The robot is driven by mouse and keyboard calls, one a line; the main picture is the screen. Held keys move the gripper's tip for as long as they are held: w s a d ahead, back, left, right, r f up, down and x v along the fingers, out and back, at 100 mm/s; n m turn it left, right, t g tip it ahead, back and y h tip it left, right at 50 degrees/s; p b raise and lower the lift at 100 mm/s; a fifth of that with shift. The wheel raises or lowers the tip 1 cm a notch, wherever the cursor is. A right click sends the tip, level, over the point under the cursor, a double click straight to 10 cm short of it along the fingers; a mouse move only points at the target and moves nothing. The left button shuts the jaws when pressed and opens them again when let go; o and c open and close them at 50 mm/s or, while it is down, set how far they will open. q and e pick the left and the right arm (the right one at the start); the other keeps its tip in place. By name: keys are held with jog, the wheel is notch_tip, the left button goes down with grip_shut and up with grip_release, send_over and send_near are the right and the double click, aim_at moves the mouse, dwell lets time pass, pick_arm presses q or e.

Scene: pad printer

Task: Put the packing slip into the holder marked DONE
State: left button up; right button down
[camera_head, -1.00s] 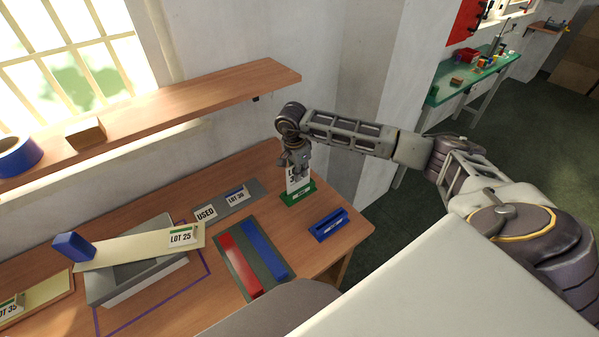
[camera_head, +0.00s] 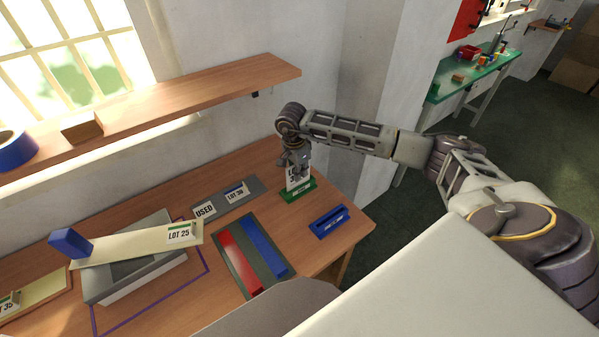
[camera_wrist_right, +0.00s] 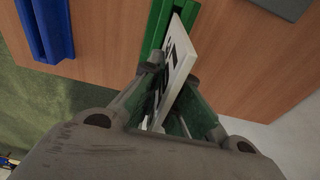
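The packing slip is a white card with black print (camera_head: 296,182), partly covered by my right gripper (camera_head: 299,171). It stands upright at the green holder (camera_head: 297,194) near the back right of the wooden table. In the right wrist view the slip (camera_wrist_right: 180,50) runs between the fingers of my right gripper (camera_wrist_right: 170,80), which look closed on it. Its far edge meets the green holder (camera_wrist_right: 155,28); how deep it sits is hard to tell. The holder's small label is unreadable. A blue holder (camera_head: 328,222) stands empty nearer the table edge. My left gripper is out of view.
A grey plate marked USED (camera_head: 222,200) lies left of the green holder. A mat with red and blue bars (camera_head: 232,250) lies in front. A grey tray (camera_head: 125,285) carries a cream board labelled LOT 25 (camera_head: 130,247). A shelf (camera_head: 200,92) runs along the wall.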

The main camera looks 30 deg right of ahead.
jog(key=shift+f, duration=0.2)
jog(key=c, duration=1.6)
grip_release()
jog(key=shift+o, duration=0.2)
jog(key=shift+r, duration=0.1)
jog(key=shift+r+p, duration=1.4)
jog(key=shift+r, duration=1.55)
jog(key=shift+r, duration=0.1)
notch_tip(320, 180, up, 9)
jog(key=p, duration=0.9)
